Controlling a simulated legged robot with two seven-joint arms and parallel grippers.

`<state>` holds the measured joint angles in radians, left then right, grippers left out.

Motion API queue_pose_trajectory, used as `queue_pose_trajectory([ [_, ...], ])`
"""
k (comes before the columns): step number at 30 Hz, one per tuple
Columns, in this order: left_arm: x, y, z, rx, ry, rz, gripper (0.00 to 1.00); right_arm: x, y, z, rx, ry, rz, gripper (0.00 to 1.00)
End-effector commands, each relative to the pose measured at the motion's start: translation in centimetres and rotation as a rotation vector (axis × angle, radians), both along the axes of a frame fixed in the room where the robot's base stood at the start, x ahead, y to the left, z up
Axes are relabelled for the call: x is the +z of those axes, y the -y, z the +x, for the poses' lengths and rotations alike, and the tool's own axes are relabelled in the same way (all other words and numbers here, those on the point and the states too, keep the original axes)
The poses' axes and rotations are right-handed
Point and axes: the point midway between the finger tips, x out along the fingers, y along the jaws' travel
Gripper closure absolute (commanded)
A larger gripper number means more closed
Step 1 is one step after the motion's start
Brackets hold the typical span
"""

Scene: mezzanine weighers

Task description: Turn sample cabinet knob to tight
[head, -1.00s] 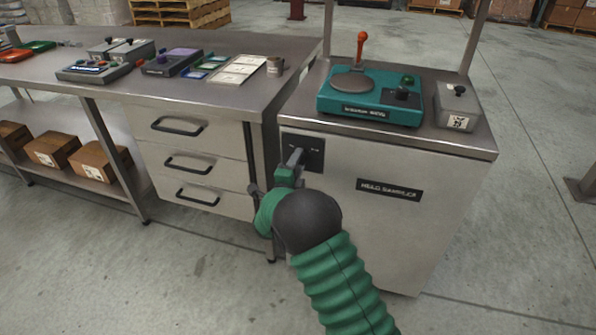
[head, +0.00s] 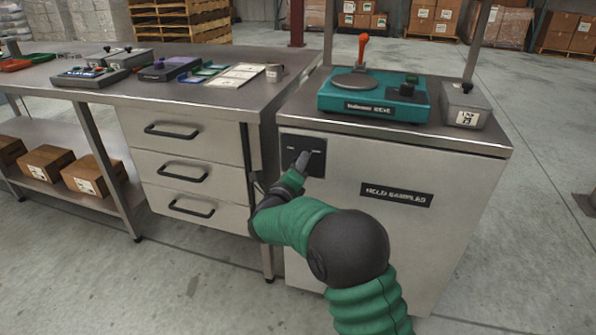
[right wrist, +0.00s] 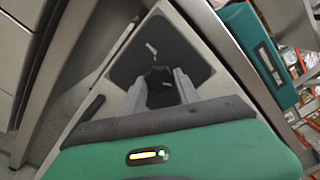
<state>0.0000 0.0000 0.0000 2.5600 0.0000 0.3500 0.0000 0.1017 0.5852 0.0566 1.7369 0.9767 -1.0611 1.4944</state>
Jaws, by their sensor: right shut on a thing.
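My right gripper (head: 303,160) is at this plate and covers much of the knob in the head view. In the right wrist view the two grey fingers of the right gripper (right wrist: 162,88) are shut on a dark knob (right wrist: 159,76) in front of the plate (right wrist: 185,45). The knob's exact angle and the mark wording are too small to tell. My left gripper is not in view.
A teal device (head: 375,95) with an orange lever and a grey box (head: 465,103) stand on the cabinet top. A drawer bench (head: 185,150) with black handles stands close on the left, near my right arm. Floor is clear on the right.

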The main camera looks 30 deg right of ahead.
Motion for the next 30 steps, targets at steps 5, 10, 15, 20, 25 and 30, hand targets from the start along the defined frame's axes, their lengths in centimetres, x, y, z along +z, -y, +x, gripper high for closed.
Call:
queue_pose_trajectory([
  [5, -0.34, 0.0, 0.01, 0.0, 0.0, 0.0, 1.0, -0.55, -0.11, -0.01, 0.002, 0.005, 0.018, 1.0],
  [10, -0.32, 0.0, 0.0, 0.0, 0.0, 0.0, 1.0, -0.52, -0.12, -0.01, 0.002, 0.006, 0.02, 1.0],
  [15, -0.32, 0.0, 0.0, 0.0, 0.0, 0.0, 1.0, -0.54, -0.12, -0.01, 0.002, 0.006, 0.019, 1.0],
  [20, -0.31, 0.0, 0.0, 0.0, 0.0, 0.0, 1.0, -0.42, -0.08, -0.03, 0.001, 0.007, 0.018, 0.41],
  [25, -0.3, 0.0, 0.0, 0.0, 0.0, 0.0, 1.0, -0.21, -0.04, -0.05, 0.001, 0.011, 0.015, 0.4],
  [30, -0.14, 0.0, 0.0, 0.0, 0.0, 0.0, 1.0, -0.07, -0.24, -0.21, 0.0, 0.011, 0.014, 0.4],
])
